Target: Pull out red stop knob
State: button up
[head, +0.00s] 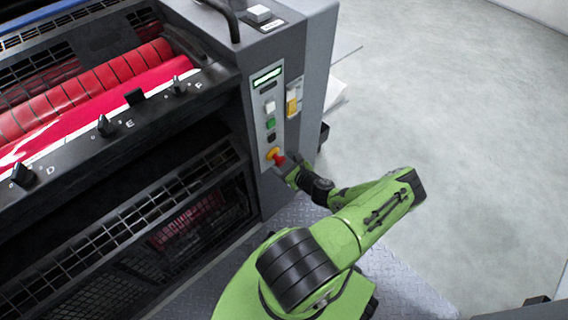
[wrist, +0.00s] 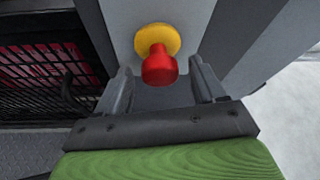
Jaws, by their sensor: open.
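The red stop knob (wrist: 159,67) sits on a round yellow collar (wrist: 157,38) on the grey control panel in the wrist view. It also shows in the head view as a small red knob (head: 279,159) at the panel's lower end, just beyond my gripper. My gripper (wrist: 160,88) is open, with one finger on each side of the knob in the wrist view. Gaps show between the knob and both fingers. In the head view my gripper (head: 287,170) is at the knob, and its fingers are partly hard to make out.
The control panel (head: 266,105) also carries a small display and several buttons above the knob. A yellow-and-white switch (head: 293,97) is on the side. Red ink rollers (head: 90,85) and a row of black knobs lie left. Grey floor (head: 450,90) is clear to the right.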

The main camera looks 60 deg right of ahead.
jog(key=p+v, duration=0.4)
jog(key=v, duration=1.1)
jog(key=shift+s+r, duration=0.2)
jog(key=shift+s, duration=0.1)
jog(key=shift+a, duration=0.1)
